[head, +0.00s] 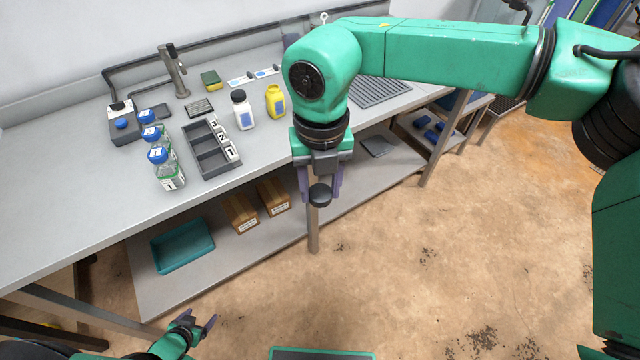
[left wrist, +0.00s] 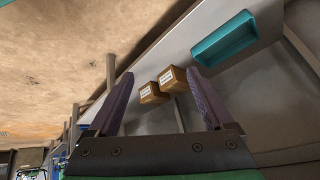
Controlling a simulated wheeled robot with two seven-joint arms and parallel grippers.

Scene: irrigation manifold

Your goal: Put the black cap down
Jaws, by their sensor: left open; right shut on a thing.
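The black cap (head: 320,194) is a small dark round piece between the fingertips of my right gripper (head: 320,190). My right gripper is shut on it and points down, in front of the bench's front edge in the head view. My left gripper (head: 196,325) is low at the bottom left of the head view, open and empty. Its two spread fingers also show in the left wrist view (left wrist: 160,95), with nothing between them close by.
The grey bench (head: 75,210) carries blue-capped bottles (head: 165,170), a grey divided tray (head: 205,160), a white bottle (head: 242,112) and a yellow bottle (head: 275,102). A teal tray (head: 182,247) and cardboard boxes (head: 240,212) sit on the lower shelf. The bench's front left top is bare.

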